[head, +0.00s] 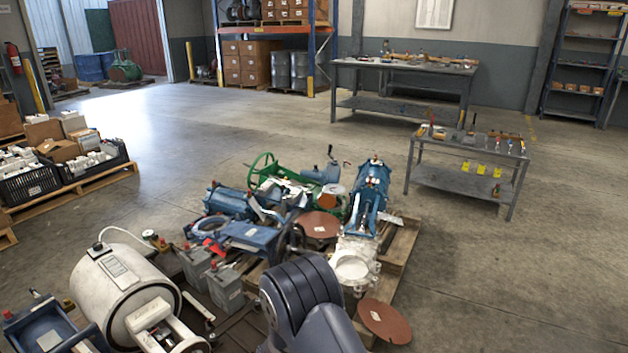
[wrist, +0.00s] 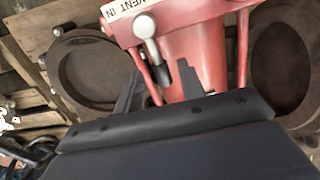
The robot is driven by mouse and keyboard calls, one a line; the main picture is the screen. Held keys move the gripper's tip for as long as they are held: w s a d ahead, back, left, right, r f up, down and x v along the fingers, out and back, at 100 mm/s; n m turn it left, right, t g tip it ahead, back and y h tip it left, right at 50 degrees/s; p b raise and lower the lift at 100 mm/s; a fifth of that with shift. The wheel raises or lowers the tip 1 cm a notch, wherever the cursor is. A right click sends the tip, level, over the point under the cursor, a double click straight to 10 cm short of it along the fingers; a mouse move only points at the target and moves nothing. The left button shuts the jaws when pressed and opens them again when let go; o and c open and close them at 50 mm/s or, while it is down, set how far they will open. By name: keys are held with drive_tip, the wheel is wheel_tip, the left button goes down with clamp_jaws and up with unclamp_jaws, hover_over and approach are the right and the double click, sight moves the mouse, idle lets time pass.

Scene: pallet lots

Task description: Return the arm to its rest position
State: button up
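My gripper (wrist: 160,86) shows in the wrist view, with its two dark fingers apart. A red fitting (wrist: 192,45) with a white label reading "VENT IN" lies just beyond the fingertips. A pale rounded lever (wrist: 147,30) on the fitting stands in front of the gap between the fingers. I see nothing clamped between the fingers, but whether one touches the fitting is unclear. In the head view my dark arm link rises at the bottom centre, and the gripper is hidden from that view.
A pallet (head: 401,247) crowded with blue, green and white machine parts lies around my arm. A low grey table (head: 455,182) and a workbench (head: 400,68) stand beyond. The floor at right (head: 560,270) is clear.

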drive_tip(key=shift+s+r+n, duration=0.1)
drive_tip(key=shift+r+n, duration=0.1)
drive_tip(key=shift+n, duration=0.1)
wheel_tip(320, 180, up, 10)
drive_tip(key=p, duration=0.2)
wheel_tip(320, 180, down, 11)
drive_tip(key=shift+r+b, duration=0.15)
drive_tip(key=shift+b, duration=1.05)
drive_tip(key=shift+r+m+p, duration=0.2)
drive_tip(key=shift+m+p, duration=0.15)
drive_tip(key=shift+m, duration=0.05)
drive_tip(key=shift+w+d+m+p, duration=0.15)
drive_tip(key=shift+w+m+p, duration=0.2)
drive_tip(key=shift+m, duration=0.35)
drive_tip(key=shift+w+d, duration=0.1)
